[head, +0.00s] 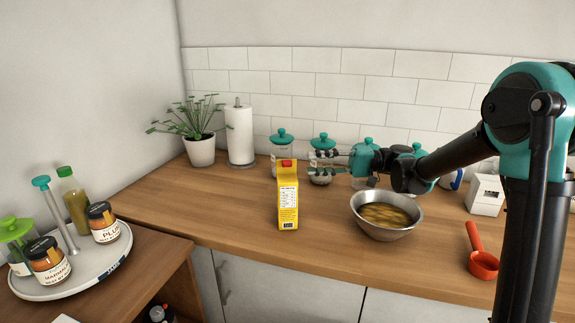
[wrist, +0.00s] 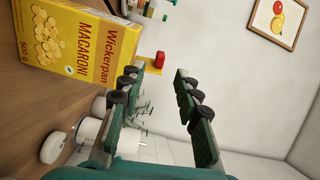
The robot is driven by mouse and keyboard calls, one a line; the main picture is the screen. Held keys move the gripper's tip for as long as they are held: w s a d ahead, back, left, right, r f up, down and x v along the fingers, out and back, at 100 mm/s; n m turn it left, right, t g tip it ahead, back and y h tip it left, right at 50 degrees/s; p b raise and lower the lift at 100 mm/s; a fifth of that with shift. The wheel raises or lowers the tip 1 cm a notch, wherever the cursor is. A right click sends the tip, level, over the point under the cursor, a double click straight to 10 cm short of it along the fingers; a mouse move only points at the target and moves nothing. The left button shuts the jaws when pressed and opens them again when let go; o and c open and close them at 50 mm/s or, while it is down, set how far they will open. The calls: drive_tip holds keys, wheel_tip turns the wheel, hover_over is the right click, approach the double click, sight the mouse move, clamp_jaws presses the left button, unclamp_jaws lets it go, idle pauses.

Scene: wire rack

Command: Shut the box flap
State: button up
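A yellow macaroni box (head: 288,205) stands upright on the wooden counter, with a red piece (head: 287,163) at its top. In the wrist view the box (wrist: 72,38) lies sideways in the picture at upper left. A narrow yellow flap (wrist: 149,69) sticks out past its top end and carries the red piece (wrist: 159,60). My gripper (wrist: 157,76) is open, with the flap seen beyond and between its fingertips. I cannot tell whether a finger touches it. In the head view my gripper (head: 325,161) is right of the box top, its fingers pointing left.
A metal bowl (head: 387,214) of yellow food stands right of the box, below my arm. Teal-lidded jars (head: 281,152) stand behind. A red scoop (head: 482,263) and a white box (head: 485,195) are farther right.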

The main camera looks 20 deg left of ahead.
sight(292, 164)
drive_tip(key=x, duration=0.8)
drive_tip(key=shift+s+a, duration=0.15)
drive_tip(key=shift+a, duration=0.15)
drive_tip(key=shift+c, duration=0.3)
clamp_jaws()
